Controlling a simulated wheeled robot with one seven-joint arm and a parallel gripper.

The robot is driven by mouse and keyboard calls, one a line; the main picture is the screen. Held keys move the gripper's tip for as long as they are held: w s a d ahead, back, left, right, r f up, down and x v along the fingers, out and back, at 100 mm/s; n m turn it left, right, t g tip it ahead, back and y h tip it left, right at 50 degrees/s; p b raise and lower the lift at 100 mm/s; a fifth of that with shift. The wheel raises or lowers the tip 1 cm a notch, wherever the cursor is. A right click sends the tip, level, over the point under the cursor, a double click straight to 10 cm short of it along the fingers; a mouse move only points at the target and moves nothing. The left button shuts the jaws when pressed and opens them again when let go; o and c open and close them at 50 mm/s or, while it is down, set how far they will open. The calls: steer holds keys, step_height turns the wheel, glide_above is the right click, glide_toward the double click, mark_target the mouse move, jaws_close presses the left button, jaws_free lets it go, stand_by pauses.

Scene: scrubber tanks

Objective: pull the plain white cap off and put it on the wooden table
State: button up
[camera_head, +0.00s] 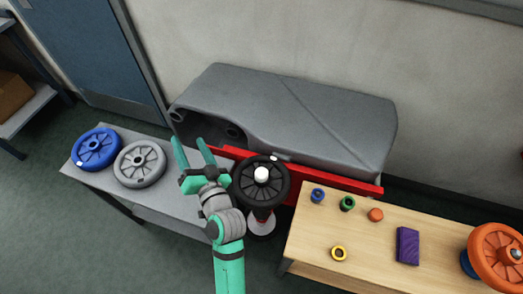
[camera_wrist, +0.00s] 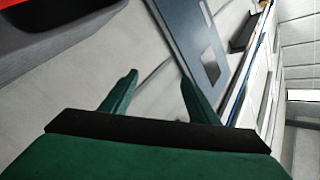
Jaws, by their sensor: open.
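The plain white cap (camera_head: 261,174) sits at the centre of a black wheel (camera_head: 261,192), which is mounted at the front of the red and grey machine. The wooden table (camera_head: 375,267) stands to the right of the black wheel. My gripper (camera_head: 193,142) is open and empty, raised to the left of the black wheel with its fingers pointing up in the head view. In the wrist view its two green fingers (camera_wrist: 155,95) are apart with nothing between them. That view shows wall and door, not the cap.
A grey bench (camera_head: 180,200) at left holds a blue wheel (camera_head: 97,148) and a grey wheel (camera_head: 140,164). On the wooden table are several small coloured rings and caps, a purple block (camera_head: 407,246) and an orange wheel (camera_head: 497,258).

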steer(key=w+a+r+n+g+y, duration=0.4)
steer(key=a+r+n+g+y, duration=0.15)
steer(key=r+n, duration=0.2)
steer(key=n+g+h, duration=0.6)
steer(key=g+h, duration=0.5)
steer(key=h, duration=0.3)
glide_above(262, 173)
step_height(262, 173, down, 7)
steer(key=shift+t, duration=0.25)
step_height(262, 173, down, 10)
steer(key=shift+r, duration=0.1)
steer(key=shift+a+f, duration=0.1)
steer(key=shift+f, duration=0.45)
steer(key=c, duration=1.2)
